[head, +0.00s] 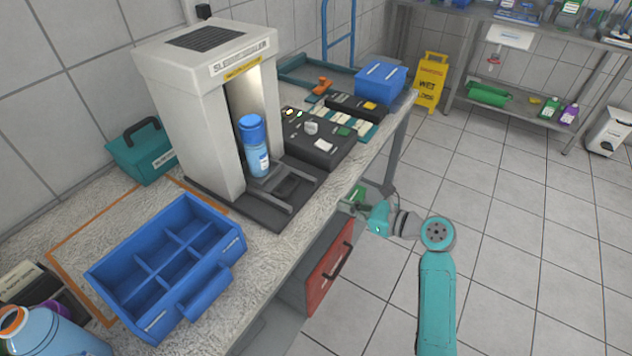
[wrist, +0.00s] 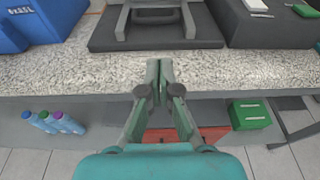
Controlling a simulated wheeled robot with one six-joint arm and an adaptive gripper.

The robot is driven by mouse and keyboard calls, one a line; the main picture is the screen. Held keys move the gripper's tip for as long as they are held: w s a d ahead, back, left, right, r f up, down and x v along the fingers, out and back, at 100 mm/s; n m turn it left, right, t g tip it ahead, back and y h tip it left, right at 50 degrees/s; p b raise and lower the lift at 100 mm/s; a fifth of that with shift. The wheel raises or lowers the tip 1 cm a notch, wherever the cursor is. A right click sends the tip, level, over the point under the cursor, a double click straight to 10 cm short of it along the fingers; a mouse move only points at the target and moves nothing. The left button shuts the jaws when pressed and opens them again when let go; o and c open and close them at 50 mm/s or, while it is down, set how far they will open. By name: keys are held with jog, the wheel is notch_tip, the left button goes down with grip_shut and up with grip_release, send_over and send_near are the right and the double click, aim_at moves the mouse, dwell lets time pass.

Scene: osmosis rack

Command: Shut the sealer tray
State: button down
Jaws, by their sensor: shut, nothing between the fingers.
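The sealer (head: 205,110) is a tall light-grey machine on the counter. Its dark grey tray (head: 268,197) sticks out of the front opening over a dark base plate. A blue-capped bottle (head: 257,160) stands upright at the tray's inner end. In the wrist view, the front of the tray (wrist: 190,22) shows at the top centre. My gripper (wrist: 159,70) is shut and empty, at the counter's front edge, apart from the tray and pointing towards it. In the head view my gripper is small and partly obscured beside the counter edge.
A blue divided crate (head: 205,275) stands left of the sealer. A dark box (head: 318,148) with small items sits close on its right. A red drawer front (head: 330,265) is below the counter. A speckled counter strip (wrist: 80,75) before the tray is clear.

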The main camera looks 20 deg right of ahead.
send_near(283, 182)
jog(key=x, duration=0.3)
jog(key=shift+s+f, duration=0.1)
jog(key=shift+f, duration=0.25)
dwell(0.4)
jog(key=x, duration=0.4)
jog(key=shift+a+r, duration=0.15)
jog(key=shift+r, duration=0.25)
